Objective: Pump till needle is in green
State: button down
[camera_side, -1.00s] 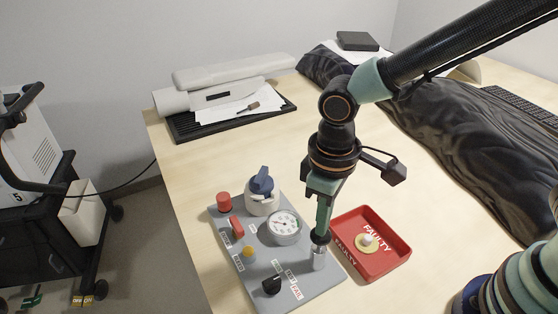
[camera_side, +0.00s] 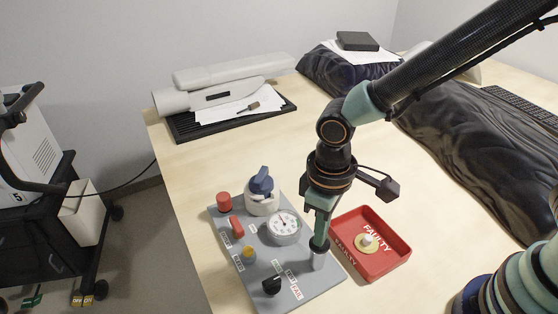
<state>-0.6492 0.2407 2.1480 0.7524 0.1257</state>
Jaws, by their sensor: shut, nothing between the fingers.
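The round white gauge (camera_side: 283,226) sits on the grey panel (camera_side: 250,285). Its thin needle points up and slightly left; the green zone is too small to place exactly. The pump (camera_side: 318,262) is a silver cylinder with a black knob (camera_side: 319,247) at the panel's right side. My gripper (camera_side: 320,238) is shut and points down, its tips on top of the knob. The knob is low, close to the cylinder. The fingertips are small and partly merge with the knob.
The panel also carries a red button (camera_side: 224,201), a blue-handled valve (camera_side: 262,188), a red switch (camera_side: 236,227), a yellow button (camera_side: 249,254) and a black knob near the front. A red FAULTY tray (camera_side: 392,262) with a disc stands close right of the pump.

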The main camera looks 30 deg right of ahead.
jog(key=shift+r, duration=1.35)
jog(key=shift+f, duration=0.1)
dwell(0.8)
dwell(1.6)
dwell(0.8)
